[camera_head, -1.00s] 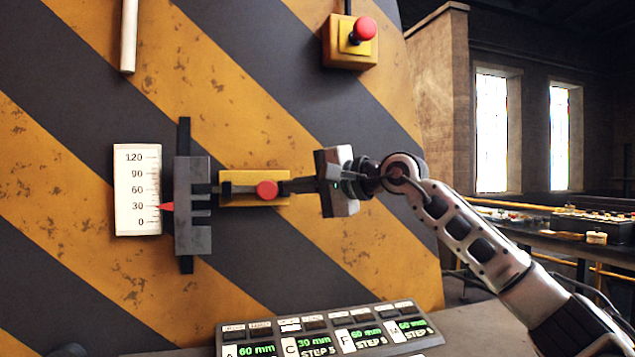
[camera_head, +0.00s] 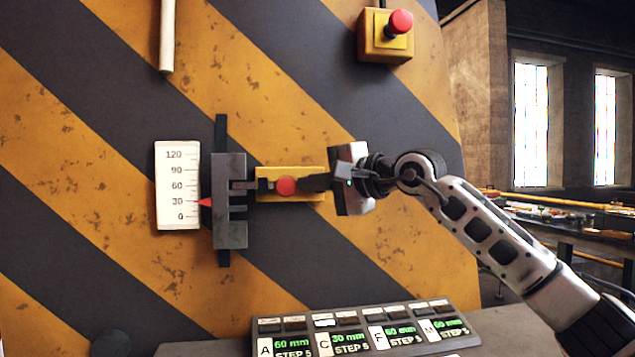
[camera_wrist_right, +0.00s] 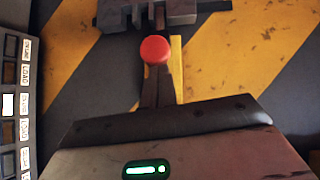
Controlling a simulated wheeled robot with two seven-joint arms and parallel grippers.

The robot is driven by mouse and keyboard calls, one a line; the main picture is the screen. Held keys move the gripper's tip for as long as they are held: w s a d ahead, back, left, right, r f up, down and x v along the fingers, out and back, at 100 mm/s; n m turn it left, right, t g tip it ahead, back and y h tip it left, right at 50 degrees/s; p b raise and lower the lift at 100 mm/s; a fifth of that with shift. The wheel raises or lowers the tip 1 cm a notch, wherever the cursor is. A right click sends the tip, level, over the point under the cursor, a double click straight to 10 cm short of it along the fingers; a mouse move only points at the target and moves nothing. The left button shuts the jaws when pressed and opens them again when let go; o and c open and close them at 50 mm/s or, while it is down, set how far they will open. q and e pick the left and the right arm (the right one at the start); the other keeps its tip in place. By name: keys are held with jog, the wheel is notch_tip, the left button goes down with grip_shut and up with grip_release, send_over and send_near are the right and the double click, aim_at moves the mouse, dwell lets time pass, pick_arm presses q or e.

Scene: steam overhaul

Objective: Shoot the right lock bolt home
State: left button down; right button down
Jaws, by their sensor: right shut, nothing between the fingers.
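The right lock bolt has a red round knob (camera_head: 286,186) in front of a yellow housing (camera_head: 310,171). A dark bar runs left from the knob to the notched grey block (camera_head: 230,205), reaching its edge at an upper notch; how deep it sits I cannot tell. My right gripper (camera_head: 305,184) is shut and empty, its fingertips right beside the knob on its right side. In the right wrist view the knob (camera_wrist_right: 155,50) stands at the tips of the shut fingers, hiding part of the bar. My left gripper is not in view.
A scale (camera_head: 178,186) with a red pointer (camera_head: 205,202) near 30 is left of the block. A control panel (camera_head: 350,330) with green readouts stands below. A red push button (camera_head: 400,22) on a yellow box is above right.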

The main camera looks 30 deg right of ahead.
jog(key=shift+a, duration=0.15)
pick_arm(q)
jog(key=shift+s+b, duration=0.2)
jog(key=shift+b, duration=0.15)
pick_arm(e)
jog(key=w+d+v, duration=0.1)
jog(key=d+v, duration=0.1)
jog(key=v, duration=1.1)
jog(key=shift+w+d+r, duration=0.2)
jog(key=shift+w+d, duration=0.05)
jog(key=shift+d, duration=0.15)
